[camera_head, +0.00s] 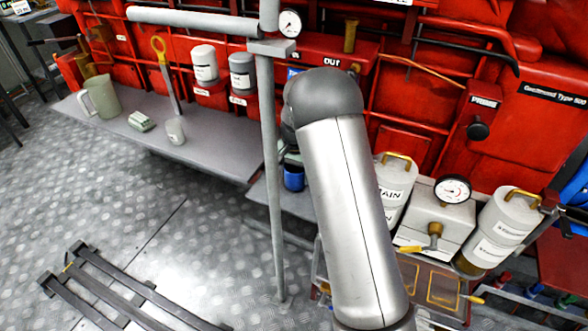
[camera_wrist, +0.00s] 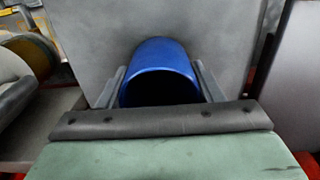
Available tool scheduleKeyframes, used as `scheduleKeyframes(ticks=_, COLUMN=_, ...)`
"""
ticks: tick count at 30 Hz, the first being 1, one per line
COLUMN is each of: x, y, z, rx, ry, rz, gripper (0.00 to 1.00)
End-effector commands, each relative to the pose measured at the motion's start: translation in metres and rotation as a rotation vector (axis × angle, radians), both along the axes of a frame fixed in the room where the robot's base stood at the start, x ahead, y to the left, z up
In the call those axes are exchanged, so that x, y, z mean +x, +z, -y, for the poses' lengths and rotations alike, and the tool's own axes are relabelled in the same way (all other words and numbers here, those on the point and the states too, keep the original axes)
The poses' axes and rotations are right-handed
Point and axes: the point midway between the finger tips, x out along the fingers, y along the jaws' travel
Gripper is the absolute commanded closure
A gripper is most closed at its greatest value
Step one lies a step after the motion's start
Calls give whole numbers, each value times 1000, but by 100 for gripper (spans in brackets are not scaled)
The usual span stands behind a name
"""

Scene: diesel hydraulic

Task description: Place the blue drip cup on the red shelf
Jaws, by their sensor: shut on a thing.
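The blue drip cup (camera_wrist: 160,58) is between the two grey fingers of my gripper (camera_wrist: 160,84) in the wrist view, its dark open mouth facing the camera. My gripper is shut on it. In the head view the cup (camera_head: 293,178) shows just left of my arm, above a low grey ledge; I cannot tell whether it touches the ledge. Most of my gripper is hidden behind my arm there. A red shelf-like ledge (camera_head: 325,52) juts from the red machine behind, with a brass fitting on it. Another red flat surface (camera_head: 562,262) is at the far right; I cannot tell which is the red shelf.
A grey bench (camera_head: 215,150) at left carries a pale green jug (camera_head: 103,97), a small block (camera_head: 142,121) and a pale cup (camera_head: 175,131). A grey upright pipe (camera_head: 270,180) stands left of my arm. White canisters (camera_head: 500,230) and a gauge box (camera_head: 437,222) crowd the right.

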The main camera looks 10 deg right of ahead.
Motion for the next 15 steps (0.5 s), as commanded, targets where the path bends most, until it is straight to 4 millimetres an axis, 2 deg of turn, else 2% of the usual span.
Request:
scheduleKeyframes(ticks=9, x=0, y=-3, z=0, rx=0, ry=1, rz=0, gripper=63)
scheduleKeyframes(ticks=10, x=0, y=-3, z=0, rx=-1, ry=1, rz=1, gripper=38)
scheduleKeyframes(ticks=12, x=0, y=-2, z=0, rx=-1, ry=1, rz=1, gripper=19)
scheduleKeyframes(ticks=15, x=0, y=-2, z=0, rx=-1, ry=1, rz=1, gripper=19)
